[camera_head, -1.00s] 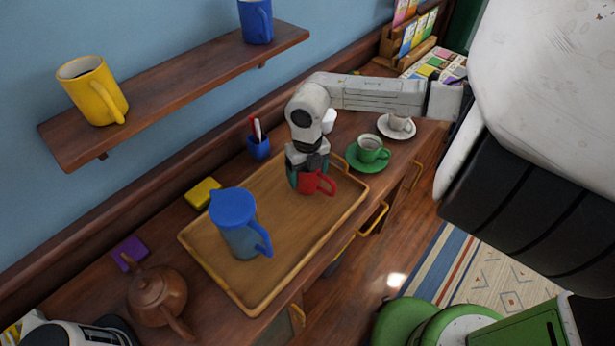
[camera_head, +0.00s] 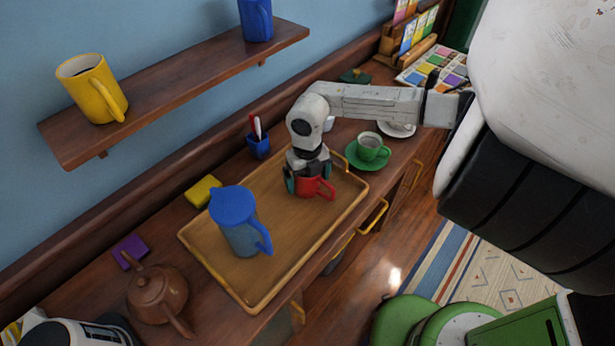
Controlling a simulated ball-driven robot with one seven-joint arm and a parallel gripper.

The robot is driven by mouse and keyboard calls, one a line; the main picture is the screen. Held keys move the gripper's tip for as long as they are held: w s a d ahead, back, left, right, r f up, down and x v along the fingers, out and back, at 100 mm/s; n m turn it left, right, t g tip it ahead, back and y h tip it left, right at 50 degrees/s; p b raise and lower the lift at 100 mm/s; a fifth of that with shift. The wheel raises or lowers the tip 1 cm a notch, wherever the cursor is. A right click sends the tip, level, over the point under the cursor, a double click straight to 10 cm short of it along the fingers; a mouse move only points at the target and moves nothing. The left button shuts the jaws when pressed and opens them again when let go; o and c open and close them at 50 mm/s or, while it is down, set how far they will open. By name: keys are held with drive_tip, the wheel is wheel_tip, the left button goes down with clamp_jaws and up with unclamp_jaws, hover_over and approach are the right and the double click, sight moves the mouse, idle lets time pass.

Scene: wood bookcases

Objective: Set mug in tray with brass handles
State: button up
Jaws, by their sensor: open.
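A red mug (camera_head: 310,188) stands in the far right part of the wooden tray (camera_head: 205,255) with brass handles (camera_head: 374,216), its handle turned to the right. My gripper (camera_head: 307,186) is open, with its teal fingers on either side of the mug. The gripper and wrist hide the mug's top. I cannot tell whether the fingers touch it.
A pen cup (camera_head: 258,145), yellow sponge (camera_head: 203,191), purple block (camera_head: 130,252) and brown teapot (camera_head: 157,292) line the left. A shelf holds a yellow mug (camera_head: 92,89).

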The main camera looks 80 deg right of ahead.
wheel_tip(320, 180, up, 12)
drive_tip(key=b, duration=0.1)
drive_tip(key=shift+r, duration=0.2)
